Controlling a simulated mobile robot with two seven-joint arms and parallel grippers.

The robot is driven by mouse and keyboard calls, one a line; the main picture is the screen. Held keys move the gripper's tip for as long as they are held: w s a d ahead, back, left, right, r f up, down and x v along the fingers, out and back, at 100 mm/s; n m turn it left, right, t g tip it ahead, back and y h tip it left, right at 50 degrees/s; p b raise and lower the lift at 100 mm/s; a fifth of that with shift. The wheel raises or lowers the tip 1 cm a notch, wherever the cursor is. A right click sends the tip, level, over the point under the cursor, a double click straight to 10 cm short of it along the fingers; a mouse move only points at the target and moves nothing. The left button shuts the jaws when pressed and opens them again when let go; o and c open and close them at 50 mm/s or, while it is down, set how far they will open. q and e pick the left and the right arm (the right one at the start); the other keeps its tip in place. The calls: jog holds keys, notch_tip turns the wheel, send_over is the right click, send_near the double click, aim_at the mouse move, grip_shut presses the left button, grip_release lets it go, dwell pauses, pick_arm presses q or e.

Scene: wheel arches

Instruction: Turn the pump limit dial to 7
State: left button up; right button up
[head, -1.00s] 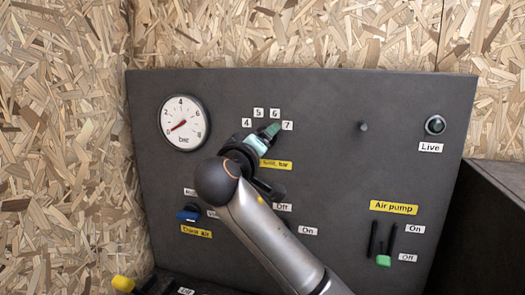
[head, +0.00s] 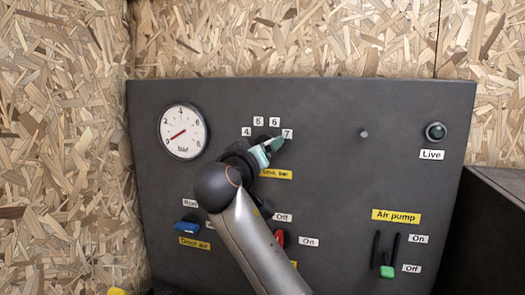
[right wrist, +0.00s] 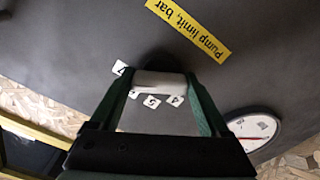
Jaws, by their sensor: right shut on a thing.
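The pump limit dial shows in the right wrist view as a pale bar-shaped grip (right wrist: 160,84) between two green fingers. Its number labels 4, 5, 6 and 7 (head: 287,134) sit in an arc above it on the dark panel. My right gripper (head: 268,150) is shut on the dial, its fingers on either side of the grip in the right wrist view (right wrist: 158,95). In the head view the gripper hides most of the dial, and I cannot tell exactly which number it points to. A yellow "Pump limit, bar" label (right wrist: 188,28) lies beside it. My left gripper is not in view.
A pressure gauge (head: 183,131) with its needle near 0 is left of the dial. A blue door air handle (head: 187,227), a red switch (head: 279,238) and a green air pump lever (head: 387,271) are lower. The panel's upper right is mostly clear.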

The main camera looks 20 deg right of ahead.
jog(key=o, duration=1.2)
jog(key=b+v, duration=0.1)
jog(key=v, duration=1.1)
jog(key=shift+s+a+b, duration=0.2)
jog(key=shift+s+b, duration=0.05)
jog(key=shift+b, duration=0.1)
